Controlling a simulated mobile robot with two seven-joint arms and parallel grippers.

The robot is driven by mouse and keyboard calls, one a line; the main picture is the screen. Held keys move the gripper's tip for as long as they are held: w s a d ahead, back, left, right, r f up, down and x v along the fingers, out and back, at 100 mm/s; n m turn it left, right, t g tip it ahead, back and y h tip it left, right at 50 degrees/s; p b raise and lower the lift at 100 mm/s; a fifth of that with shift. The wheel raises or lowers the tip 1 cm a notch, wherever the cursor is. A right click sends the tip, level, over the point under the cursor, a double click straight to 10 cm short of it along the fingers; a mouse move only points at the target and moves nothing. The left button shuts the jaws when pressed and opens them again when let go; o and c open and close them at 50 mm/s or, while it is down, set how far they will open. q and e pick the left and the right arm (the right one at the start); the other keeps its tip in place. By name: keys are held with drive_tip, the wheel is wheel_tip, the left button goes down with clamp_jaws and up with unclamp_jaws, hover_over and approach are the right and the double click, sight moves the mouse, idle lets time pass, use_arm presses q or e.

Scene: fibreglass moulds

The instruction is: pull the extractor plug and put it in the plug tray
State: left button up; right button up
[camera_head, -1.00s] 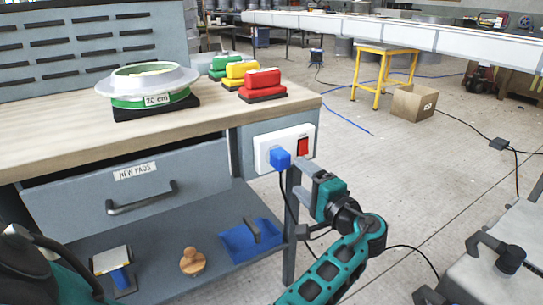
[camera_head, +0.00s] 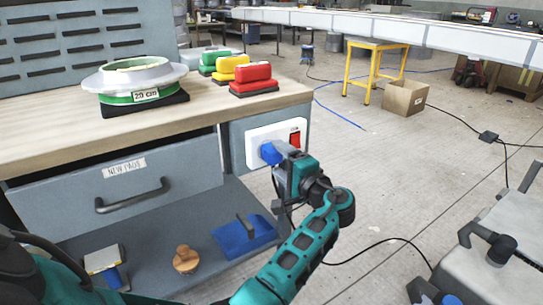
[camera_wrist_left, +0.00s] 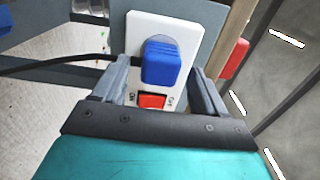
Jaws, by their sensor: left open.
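The blue extractor plug (camera_head: 270,153) sits in the white socket plate (camera_head: 254,136) on the bench end, with a black cable leading from it. My left gripper (camera_head: 286,160) is right at the plug. In the left wrist view, the open fingers of the left gripper (camera_wrist_left: 161,82) stand on either side of the plug (camera_wrist_left: 160,62), with a gap visible on each side. The plug looks fully seated. A blue, shallow tray-like piece with a dark handle (camera_head: 236,240) lies on the lower shelf; I cannot tell whether it is the plug tray. My right gripper is out of view.
A red switch (camera_head: 295,139) is beside the plug on the same plate. The bench top (camera_head: 60,129) holds a round green-and-grey mould (camera_head: 135,80) and coloured blocks (camera_head: 253,77). A wooden knob (camera_head: 186,259) lies on the shelf. A grey unit (camera_head: 505,245) stands at right.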

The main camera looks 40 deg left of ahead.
sight(278, 158)
use_arm(q)
drive_tip(key=shift+x, duration=1.65)
drive_tip(key=c, duration=1.3)
drive_tip(key=shift+d, duration=0.1)
drive_tip(key=shift+s+d, duration=0.1)
drive_tip(key=shift+p+v, duration=0.3)
drive_tip(key=shift+v, duration=1.65)
drive_tip(key=shift+p+v, duration=0.3)
drive_tip(key=shift+v, duration=0.6)
